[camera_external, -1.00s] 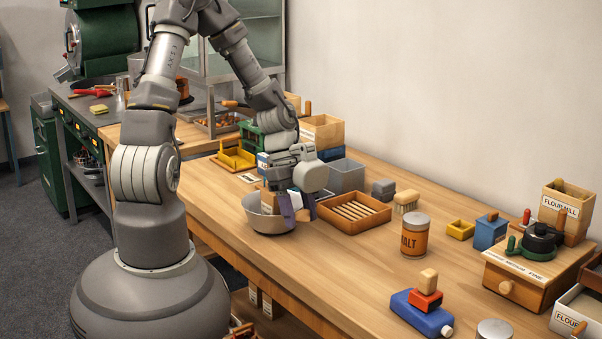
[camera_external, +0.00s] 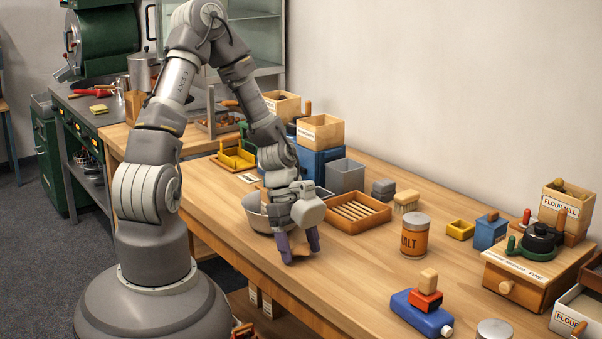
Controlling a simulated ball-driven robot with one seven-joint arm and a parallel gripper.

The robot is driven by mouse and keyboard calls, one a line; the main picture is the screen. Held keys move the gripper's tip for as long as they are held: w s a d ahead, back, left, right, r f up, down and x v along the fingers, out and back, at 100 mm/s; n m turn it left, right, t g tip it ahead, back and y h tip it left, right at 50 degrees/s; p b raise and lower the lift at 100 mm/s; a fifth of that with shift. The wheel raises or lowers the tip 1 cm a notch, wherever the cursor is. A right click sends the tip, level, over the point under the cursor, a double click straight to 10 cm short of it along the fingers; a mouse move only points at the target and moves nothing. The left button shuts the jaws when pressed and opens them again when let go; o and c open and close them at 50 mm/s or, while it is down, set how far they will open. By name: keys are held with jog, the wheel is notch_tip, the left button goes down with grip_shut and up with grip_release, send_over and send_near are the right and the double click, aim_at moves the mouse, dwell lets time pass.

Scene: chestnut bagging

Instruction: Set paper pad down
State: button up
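My gripper (camera_external: 299,256) points down just above the table, in front of the metal bowl and to its right. A small brown, folded-looking piece, which I take to be the paper pad (camera_external: 300,250), shows between its two purple fingers. The fingers appear closed on it. The pad is low, at or just above the wood; I cannot tell whether it touches. The grey metal bowl (camera_external: 256,218) stands behind my gripper, partly hidden by it.
A wooden slatted tray (camera_external: 374,222) lies right of my gripper, with a grey bin (camera_external: 345,176) behind it. An orange salt tin (camera_external: 414,238) stands farther right. A blue and red tool (camera_external: 420,312) lies near the front. The table (camera_external: 345,268) between is clear.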

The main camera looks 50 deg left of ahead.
jog(key=p+v, duration=0.6)
jog(key=v, duration=0.6)
jog(key=shift+a+r, duration=0.1)
jog(key=shift+r, duration=0.05)
